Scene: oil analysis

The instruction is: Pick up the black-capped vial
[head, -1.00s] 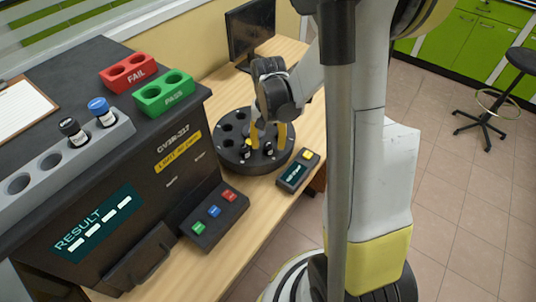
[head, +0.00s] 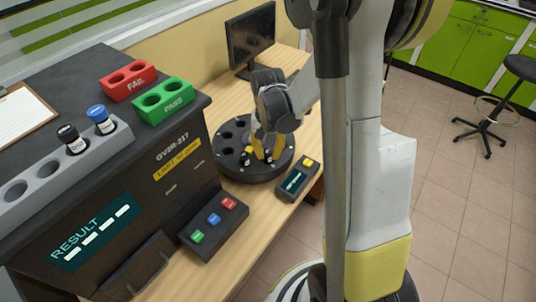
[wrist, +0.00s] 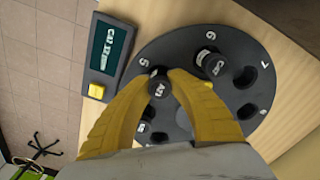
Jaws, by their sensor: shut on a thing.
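My gripper (wrist: 161,80) has its yellow fingers shut on a black-capped vial (wrist: 158,87) at the rim of the black round carousel (wrist: 150,55), near the number 5. The vial still sits at its carousel slot. A second black-capped vial (wrist: 209,62) stands near the number 6, just right of the right finger. In the head view my gripper (head: 263,155) points down at the front of the carousel (head: 236,172), and the held vial is partly hidden by the fingers. Another black-capped vial (head: 68,135) stands in a grey rack on the dark analyser.
A blue-capped vial (head: 100,120) shares the grey rack (head: 45,170). Red FAIL (head: 128,80) and green PASS (head: 163,100) holders sit on the analyser (head: 150,185). A small display box (head: 297,180) lies right of the carousel, and a monitor (head: 250,38) stands behind.

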